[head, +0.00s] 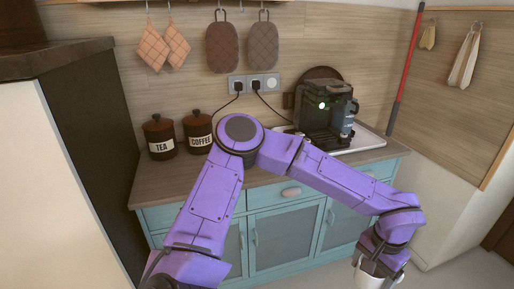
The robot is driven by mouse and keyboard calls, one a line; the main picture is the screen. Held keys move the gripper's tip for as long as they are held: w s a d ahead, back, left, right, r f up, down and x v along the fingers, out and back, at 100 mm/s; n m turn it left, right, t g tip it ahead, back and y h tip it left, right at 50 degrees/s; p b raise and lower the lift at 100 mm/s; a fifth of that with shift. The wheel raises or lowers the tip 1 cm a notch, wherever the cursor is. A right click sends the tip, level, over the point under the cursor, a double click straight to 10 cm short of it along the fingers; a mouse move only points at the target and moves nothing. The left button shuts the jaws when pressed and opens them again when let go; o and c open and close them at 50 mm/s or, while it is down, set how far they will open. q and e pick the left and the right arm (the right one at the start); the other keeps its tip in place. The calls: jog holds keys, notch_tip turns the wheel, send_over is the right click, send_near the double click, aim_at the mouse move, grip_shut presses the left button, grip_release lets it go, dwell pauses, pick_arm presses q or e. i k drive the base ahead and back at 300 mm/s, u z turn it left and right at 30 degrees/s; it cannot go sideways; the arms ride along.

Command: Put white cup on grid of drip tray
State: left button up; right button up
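The white cup (367,280) is at the bottom edge of the head view, right of centre, partly cut off by the frame. My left gripper (380,262) points down at the cup and appears shut on it, in front of the cabinet and below counter height. The black coffee machine (319,112) stands at the back right of the counter with a green light lit. Its drip tray (322,141) is low at the front; the grid is too small and dark to make out. My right gripper is not in view.
The machine stands on a white tray (369,141). The TEA jar (159,137) and COFFEE jar (198,132) stand at the counter's left. Oven mitts and pads hang above. My purple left arm spans the counter front. A dark-sided unit (85,130) is at left.

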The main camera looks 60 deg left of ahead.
aim_at(326, 136)
jog(key=k, duration=0.4)
jog(key=u, duration=0.8)
